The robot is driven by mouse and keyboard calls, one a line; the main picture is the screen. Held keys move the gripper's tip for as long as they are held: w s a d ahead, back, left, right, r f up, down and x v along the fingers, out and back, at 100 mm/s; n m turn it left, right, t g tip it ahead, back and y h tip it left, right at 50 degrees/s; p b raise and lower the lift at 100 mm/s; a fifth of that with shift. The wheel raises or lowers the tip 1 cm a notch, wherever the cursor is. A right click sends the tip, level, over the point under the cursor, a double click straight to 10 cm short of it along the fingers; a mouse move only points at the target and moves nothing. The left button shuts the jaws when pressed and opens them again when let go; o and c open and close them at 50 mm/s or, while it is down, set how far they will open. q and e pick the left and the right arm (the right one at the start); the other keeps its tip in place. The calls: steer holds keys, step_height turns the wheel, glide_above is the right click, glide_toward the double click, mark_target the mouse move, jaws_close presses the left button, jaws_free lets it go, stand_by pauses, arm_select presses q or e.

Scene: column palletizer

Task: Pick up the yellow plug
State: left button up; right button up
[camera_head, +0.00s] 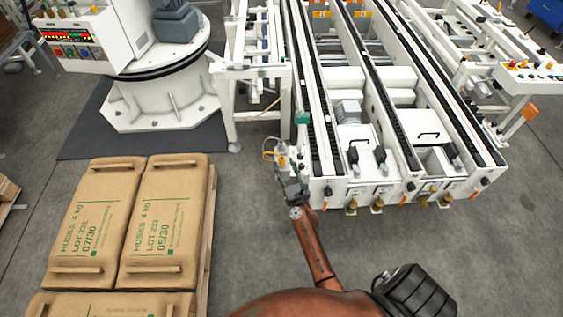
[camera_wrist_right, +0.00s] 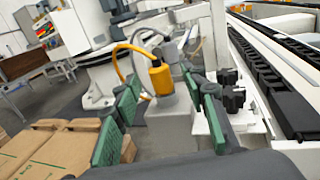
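The yellow plug (camera_wrist_right: 160,78) stands upright on a grey block, with a yellow cable curving from its top. It also shows small in the head view (camera_head: 281,149), beside the white conveyor's near left corner. My right gripper (camera_wrist_right: 160,97) is open, its green finger pads on either side of the plug in the wrist view, with gaps visible on both sides. In the head view the right gripper (camera_head: 291,176) is just in front of the plug and partly covers its base. Whether the plug lies fully between the fingers in depth cannot be told. My left gripper is not in view.
The white conveyor (camera_head: 357,190) stands right of the plug. A pallet (camera_head: 208,225) with brown sacks (camera_head: 165,220) is at the left. A white machine base (camera_head: 165,100) stands behind on a dark mat. Grey floor is clear between the pallet and conveyor.

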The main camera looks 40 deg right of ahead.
mark_target(283, 162)
steer(key=shift+x, duration=0.8)
steer(key=shift+b+x, duration=0.3)
steer(key=shift+x, duration=0.65)
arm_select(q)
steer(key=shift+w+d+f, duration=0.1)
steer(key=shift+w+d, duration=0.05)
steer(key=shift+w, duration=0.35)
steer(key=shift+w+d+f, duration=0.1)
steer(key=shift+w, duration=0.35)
arm_select(e)
steer(key=shift+c, duration=0.7)
steer(key=shift+f, duration=0.1)
steer(key=c, duration=0.8)
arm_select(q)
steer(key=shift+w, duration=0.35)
arm_select(e)
jaws_close()
